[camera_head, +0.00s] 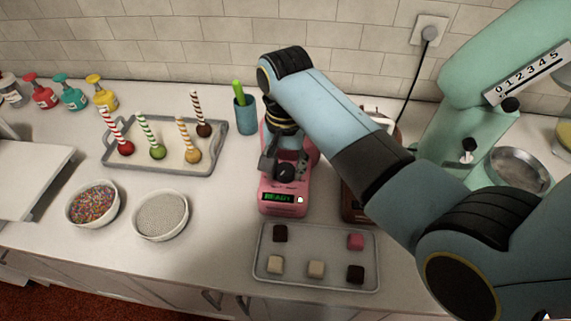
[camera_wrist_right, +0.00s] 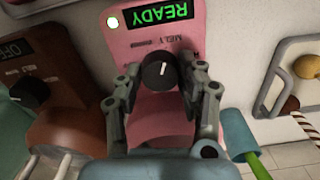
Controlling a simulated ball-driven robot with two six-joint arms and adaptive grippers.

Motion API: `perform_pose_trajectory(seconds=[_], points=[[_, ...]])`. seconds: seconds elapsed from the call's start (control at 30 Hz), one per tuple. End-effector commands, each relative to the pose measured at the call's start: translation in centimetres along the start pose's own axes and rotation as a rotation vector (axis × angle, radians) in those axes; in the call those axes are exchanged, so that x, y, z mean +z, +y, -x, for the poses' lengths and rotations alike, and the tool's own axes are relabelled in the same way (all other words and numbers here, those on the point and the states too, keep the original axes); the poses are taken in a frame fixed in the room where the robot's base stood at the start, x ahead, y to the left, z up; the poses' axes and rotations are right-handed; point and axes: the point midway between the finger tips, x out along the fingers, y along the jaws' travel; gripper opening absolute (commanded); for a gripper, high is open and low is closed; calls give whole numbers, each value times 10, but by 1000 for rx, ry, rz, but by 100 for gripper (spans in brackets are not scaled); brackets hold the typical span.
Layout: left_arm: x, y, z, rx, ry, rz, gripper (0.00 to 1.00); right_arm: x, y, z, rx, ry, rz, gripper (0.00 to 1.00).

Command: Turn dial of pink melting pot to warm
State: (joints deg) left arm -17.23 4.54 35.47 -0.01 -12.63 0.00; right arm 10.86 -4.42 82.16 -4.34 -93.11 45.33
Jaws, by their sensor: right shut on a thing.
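The pink melting pot (camera_head: 270,208) stands behind the chocolate tray; its green display reads READY, beside a lit white lamp. It fills the middle of the right wrist view (camera_wrist_right: 160,120), upside down there. Its black dial (camera_wrist_right: 158,72) has a white mark pointing toward the display side, near small lettering that looks like MELT. My right gripper (camera_wrist_right: 160,68) is shut on the dial, one finger on each side. In the head view my right gripper (camera_head: 285,168) is over the pot's front and partly hides it. My left gripper is out of view.
A brown melting pot (camera_wrist_right: 75,75) with an OFF display stands close beside the pink one, partly behind my arm. A tray (camera_head: 318,287) of chocolates lies in front. A blue cup (camera_head: 246,117) and cake-pop tray (camera_head: 206,170) are to the left. A green mixer (camera_head: 450,135) stands right.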

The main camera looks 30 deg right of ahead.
Motion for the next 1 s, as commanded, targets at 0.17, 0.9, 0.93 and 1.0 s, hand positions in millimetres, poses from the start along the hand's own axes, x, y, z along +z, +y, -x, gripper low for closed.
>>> perform_pose_trajectory(seconds=[0.17,0.9,0.93,1.0], points=[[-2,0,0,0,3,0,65,0,0,0,-1,1,91,6],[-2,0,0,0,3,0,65,-1,-1,0,-1,2,689,6],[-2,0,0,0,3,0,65,-1,-1,0,-1,2,705,6],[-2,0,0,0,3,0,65,-1,-1,0,-1,2,740,6]])
